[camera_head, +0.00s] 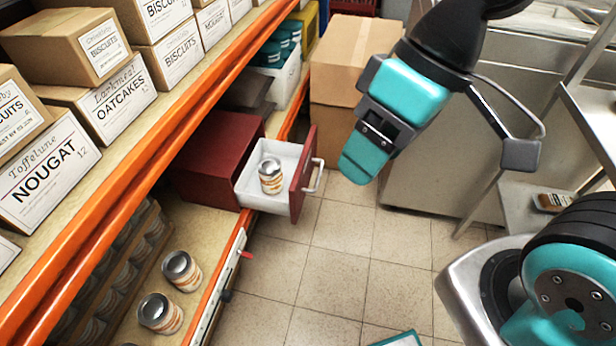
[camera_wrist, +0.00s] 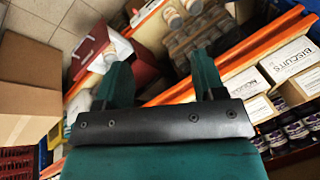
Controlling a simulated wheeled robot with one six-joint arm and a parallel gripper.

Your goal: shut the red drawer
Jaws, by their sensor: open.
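The red drawer (camera_head: 303,172) is pulled out of its dark red cabinet (camera_head: 215,160) on the lower shelf. Its front has a pale bar handle (camera_head: 315,177), and its inside is white. A jar with a grey lid (camera_head: 270,175) stands in the drawer. In the wrist view the drawer front (camera_wrist: 88,48) shows at upper left, beyond the fingers. My gripper (camera_head: 360,165) is open and empty, in the air to the right of the drawer, apart from the handle. Both its teal fingers show in the wrist view (camera_wrist: 160,80).
Two jars (camera_head: 170,290) stand on the lower shelf near the front. The orange upper shelf beam (camera_head: 180,110) runs above, carrying labelled boxes (camera_head: 50,170). Stacked cardboard boxes (camera_head: 340,60) stand behind the drawer. The tiled floor (camera_head: 335,250) before the drawer is clear.

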